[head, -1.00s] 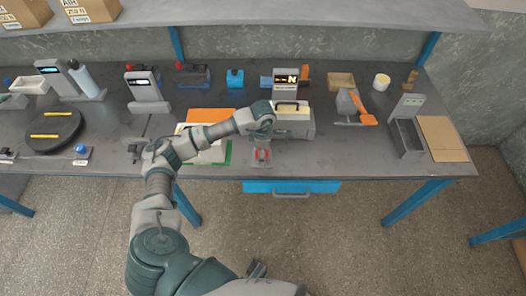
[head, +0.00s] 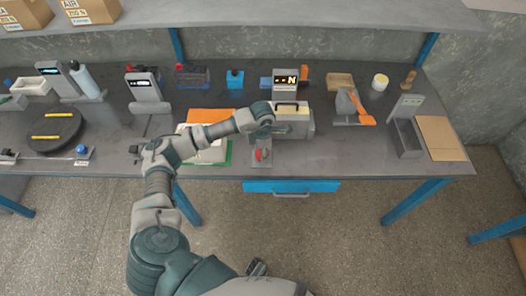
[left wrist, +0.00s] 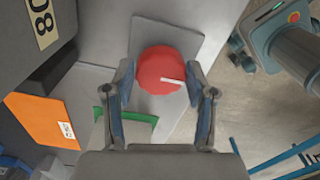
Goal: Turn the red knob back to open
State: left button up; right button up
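The red knob (head: 263,155) sits on a grey base at the front edge of the bench, in front of a grey device (head: 298,122). In the left wrist view the round knob (left wrist: 165,68) shows a white pointer mark toward its right side. My left gripper (left wrist: 160,78) is open, with one finger on each side of the knob; its right fingertip overlaps the knob's edge, and a slight gap shows at the left one. I cannot tell whether either touches. A dark part at the bottom of the head view, perhaps my right gripper (head: 257,267), is too small to read.
An orange sheet (head: 210,115) and green-edged papers lie left of the knob. A blue drawer (head: 291,187) hangs under the bench edge. A grey holder (head: 405,135) stands to the right.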

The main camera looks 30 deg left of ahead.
pick_arm(q)
jog(key=shift+o, duration=1.3)
jog(key=shift+a, duration=0.1)
notch_tip(320, 180, up, 12)
jog(key=shift+f, duration=0.15)
jog(key=shift+w, duration=0.1)
